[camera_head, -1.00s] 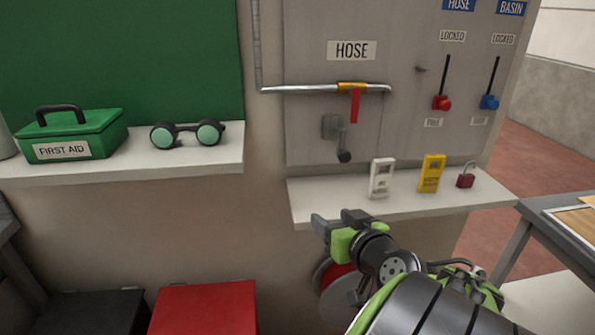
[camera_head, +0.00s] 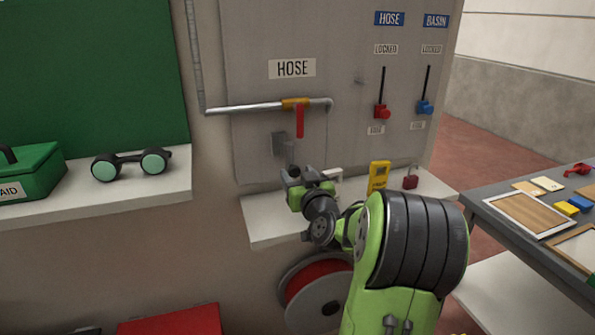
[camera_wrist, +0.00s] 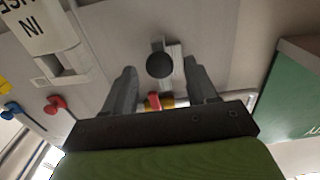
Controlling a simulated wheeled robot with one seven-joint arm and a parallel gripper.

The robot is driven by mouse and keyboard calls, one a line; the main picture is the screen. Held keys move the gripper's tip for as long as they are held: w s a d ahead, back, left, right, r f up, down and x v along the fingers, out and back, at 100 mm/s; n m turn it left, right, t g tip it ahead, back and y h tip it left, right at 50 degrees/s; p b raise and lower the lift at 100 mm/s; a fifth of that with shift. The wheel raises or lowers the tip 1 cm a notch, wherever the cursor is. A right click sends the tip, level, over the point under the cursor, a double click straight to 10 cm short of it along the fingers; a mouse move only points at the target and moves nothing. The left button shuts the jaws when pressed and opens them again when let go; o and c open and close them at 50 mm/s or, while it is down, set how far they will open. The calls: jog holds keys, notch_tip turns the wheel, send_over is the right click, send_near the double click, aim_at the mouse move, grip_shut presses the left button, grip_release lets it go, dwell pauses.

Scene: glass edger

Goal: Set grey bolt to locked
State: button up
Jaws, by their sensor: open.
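The grey bolt (camera_head: 279,144) is on the grey panel, below the HOSE pipe and its red-handled valve. In the head view my gripper hides its lower end. In the wrist view the bolt's dark round knob (camera_wrist: 159,65) shows between my two fingers, with a pale grey bar behind it. My gripper (camera_head: 294,178) is in front of the bolt, just above the small shelf. In the wrist view my gripper (camera_wrist: 158,72) is open, its fingers on either side of the knob; I cannot tell whether they touch it. No LOCKED label shows beside this bolt.
Red (camera_head: 382,111) and blue (camera_head: 424,107) sliders with LOCKED labels are on the panel's right. The small shelf (camera_head: 275,228) holds a white item, a yellow tag (camera_head: 378,177) and a red padlock (camera_head: 410,179). A red hose reel (camera_head: 325,278) hangs below. A table (camera_head: 486,211) stands right.

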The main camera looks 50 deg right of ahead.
aim_at(291, 146)
jog(key=shift+w+d, duration=0.1)
jog(key=shift+w, duration=0.15)
jog(key=shift+c, duration=0.4)
grip_shut()
notch_tip(291, 146, up, 6)
jog(key=shift+f+p, duration=0.15)
jog(key=shift+p, duration=0.6)
jog(key=shift+c, duration=1.5)
grip_release()
jog(key=o, duration=0.4)
jog(key=shift+f, duration=0.1)
jog(key=shift+s, duration=0.1)
